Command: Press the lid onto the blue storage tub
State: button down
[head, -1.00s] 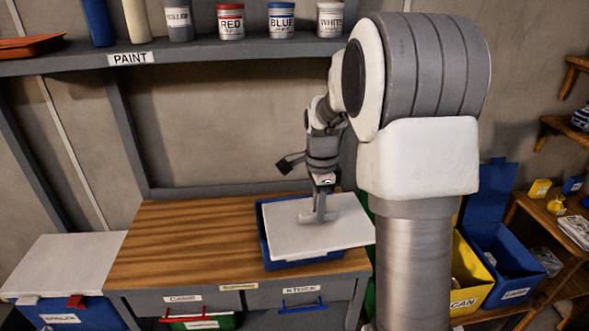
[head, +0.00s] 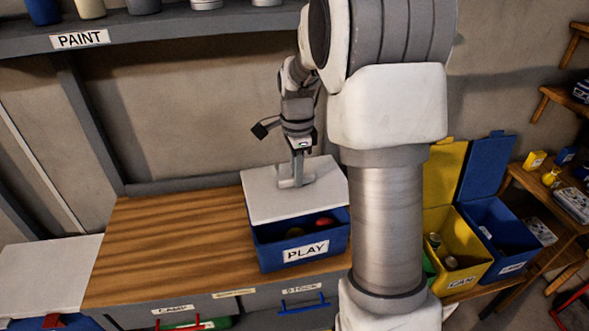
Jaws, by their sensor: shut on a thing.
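The blue storage tub (head: 270,256), labelled PLAY, stands on the wooden workbench. A red item and other things show inside through its uncovered front part. The pale lid (head: 262,206) is over the back part of the tub, set back from the front rim. My gripper (head: 297,184) is shut on the lid's raised handle (head: 290,183), above the tub. I cannot tell whether the lid touches the tub's rim; its back edge and the tub's back are hidden.
The wooden workbench (head: 160,245) is clear left of the tub. A shelf (head: 150,33) labelled PAINT runs above. My arm column stands just right of the tub. Yellow (head: 470,275) and blue (head: 510,245) bins stand at the right. A white-lidded box (head: 45,265) is at the far left.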

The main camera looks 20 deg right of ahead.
jog(key=shift+f+b, duration=2.25)
jog(key=shift+f, duration=0.9)
jog(key=shift+f, duration=0.6)
jog(key=shift+c, duration=1.3)
grip_release()
jog(key=shift+r+p, duration=2.5)
jog(key=shift+r, duration=1.05)
